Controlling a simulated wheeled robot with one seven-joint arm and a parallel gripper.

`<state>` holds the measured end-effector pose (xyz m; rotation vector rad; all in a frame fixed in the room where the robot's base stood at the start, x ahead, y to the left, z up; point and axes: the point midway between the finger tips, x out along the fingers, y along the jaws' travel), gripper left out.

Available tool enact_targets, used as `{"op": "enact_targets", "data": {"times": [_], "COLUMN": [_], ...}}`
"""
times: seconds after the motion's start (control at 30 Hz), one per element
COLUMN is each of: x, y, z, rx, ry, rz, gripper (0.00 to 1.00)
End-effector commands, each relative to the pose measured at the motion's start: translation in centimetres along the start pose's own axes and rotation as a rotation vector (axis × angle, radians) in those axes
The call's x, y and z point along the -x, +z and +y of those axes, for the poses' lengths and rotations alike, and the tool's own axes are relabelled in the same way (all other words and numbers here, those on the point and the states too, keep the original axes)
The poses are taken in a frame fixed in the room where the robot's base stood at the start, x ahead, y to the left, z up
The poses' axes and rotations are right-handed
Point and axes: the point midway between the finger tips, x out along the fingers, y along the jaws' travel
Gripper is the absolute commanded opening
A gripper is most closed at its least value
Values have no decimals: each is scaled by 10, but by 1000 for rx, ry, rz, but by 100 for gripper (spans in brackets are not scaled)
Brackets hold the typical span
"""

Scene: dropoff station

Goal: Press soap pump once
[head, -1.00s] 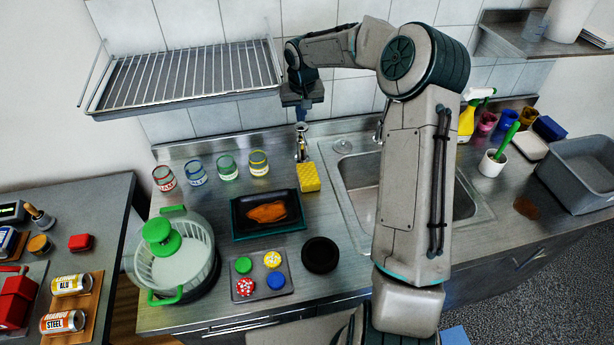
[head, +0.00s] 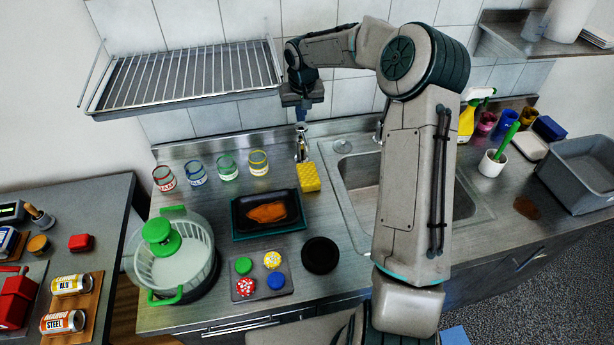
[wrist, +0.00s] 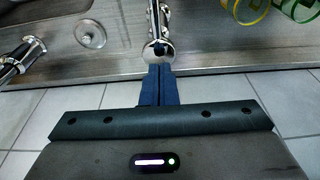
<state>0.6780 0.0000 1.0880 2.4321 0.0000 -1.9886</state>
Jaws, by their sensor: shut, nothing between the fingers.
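The chrome soap pump (head: 301,150) stands upright at the back of the counter, just left of the sink. In the wrist view its rounded shiny top (wrist: 158,50) shows at the fingertips, with the spout running away from it. My gripper (head: 301,122) points down right above the pump top, with its blue fingers together and empty. In the wrist view the closed fingertips (wrist: 157,67) meet the edge of the pump top; I cannot tell whether they touch it or hover just above.
The sink (head: 355,175) and its faucet (head: 378,132) are to the right. A yellow sponge (head: 309,177) lies in front of the pump. Several glass jars (head: 228,168) stand to the left. A wire rack (head: 185,75) hangs on the wall at upper left.

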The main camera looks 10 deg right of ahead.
Motion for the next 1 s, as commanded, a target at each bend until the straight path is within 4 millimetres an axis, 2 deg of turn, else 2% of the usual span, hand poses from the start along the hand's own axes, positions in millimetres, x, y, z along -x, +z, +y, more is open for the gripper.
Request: {"op": "enact_targets", "data": {"times": [0.37, 1.0], "x": [-3, -26], "y": [1, 5], "z": [0, 0], "rx": [0, 0], "ry": [0, 0], "rz": [0, 0], "gripper": [0, 0]}}
